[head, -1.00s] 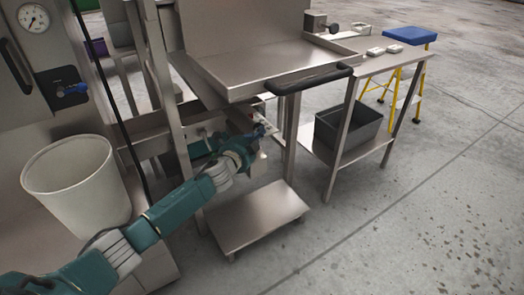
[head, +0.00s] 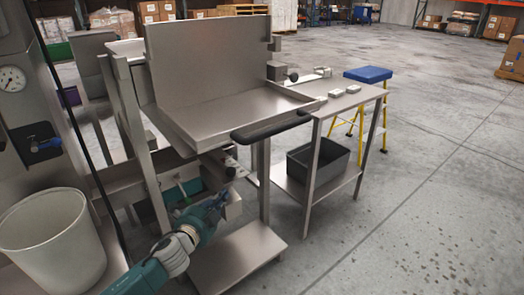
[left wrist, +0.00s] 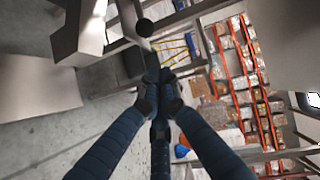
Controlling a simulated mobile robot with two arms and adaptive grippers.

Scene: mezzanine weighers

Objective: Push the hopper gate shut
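The weigher (head: 205,70) is a steel machine with a tall back panel and a shallow tray (head: 235,110) with a black bar handle (head: 271,127). Below the tray are steel parts and a dark round knob (head: 230,172); I cannot tell for sure which part is the hopper gate. My left gripper (head: 219,200) is under the tray, just below the knob and apparently apart from it. In the left wrist view its dark blue fingers (left wrist: 158,84) meet at the tips with nothing visible between them. A black knob (left wrist: 144,28) lies beyond the tips. My right gripper is out of view.
A white bin (head: 50,240) stands at the left. A low steel shelf (head: 240,255) lies below my gripper. A side table (head: 350,98) with a dark crate (head: 318,165) stands to the right, beside a blue-topped yellow step stool (head: 368,75).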

